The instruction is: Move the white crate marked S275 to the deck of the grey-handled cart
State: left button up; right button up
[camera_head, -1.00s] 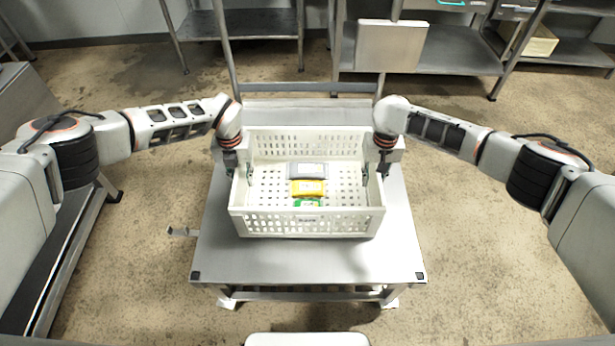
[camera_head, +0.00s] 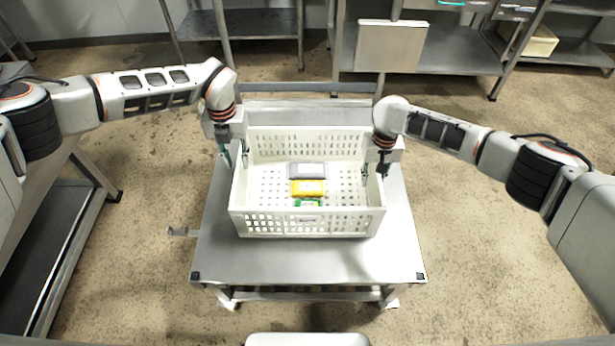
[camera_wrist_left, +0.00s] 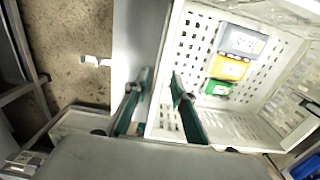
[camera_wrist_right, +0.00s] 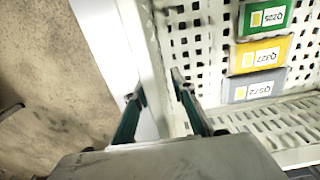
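The white perforated crate (camera_head: 308,225) sits upright on the steel deck (camera_head: 300,262) of a cart with a grey handle frame (camera_head: 300,88) at its back. I cannot read a crate marking. A grey pack (camera_head: 307,170), a yellow pack (camera_head: 308,188) and a green pack (camera_head: 307,203) lie inside.
Steel shelving (camera_head: 440,60) stands behind the cart, with a flat grey panel (camera_head: 390,46) in front of it. Another steel table (camera_head: 60,235) is at the left. The front of the deck and the floor (camera_head: 490,260) at the right are clear.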

pick_arm(q)
notch_tip(320, 180, up, 3)
jog(key=shift+f, duration=0.1)
pick_arm(e)
jog(key=shift+r, duration=0.15)
notch_tip(320, 180, up, 12)
jog(key=shift+f, duration=0.15)
dwell(0.6)
